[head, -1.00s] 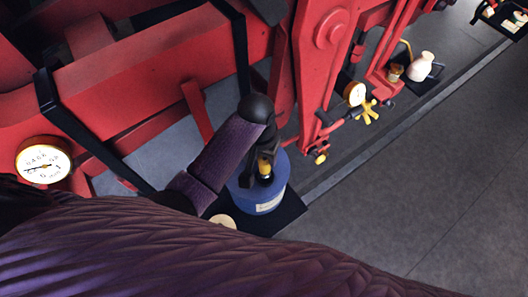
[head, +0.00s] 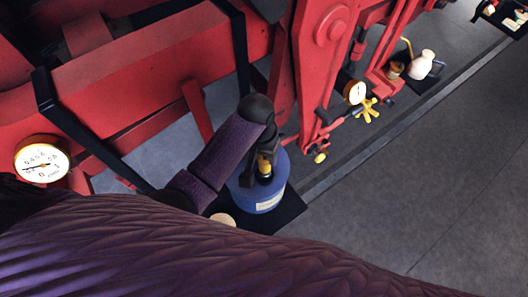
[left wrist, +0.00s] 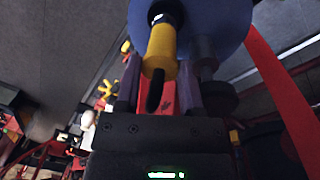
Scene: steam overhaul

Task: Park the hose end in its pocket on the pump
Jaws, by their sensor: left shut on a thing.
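The pump (head: 262,198) is a blue round body with a pale label, standing on a dark mat below the red frame. My left gripper (head: 264,168) points down over the top of the pump. It is shut on the hose end (head: 265,166), which has a yellow collar and black parts. In the left wrist view the yellow-and-black hose end (left wrist: 161,45) lies between the fingers, in front of the blue pump (left wrist: 225,20). I cannot make out the pocket or tell whether the hose end is seated in it. My right gripper is not in view.
Red machine beams (head: 150,75) with black straps fill the upper left. A round gauge (head: 41,159) is at the left; another gauge (head: 354,92) and a yellow handwheel (head: 367,110) are right of the pump. A pale jug (head: 421,65) stands farther back. The grey floor at right is clear.

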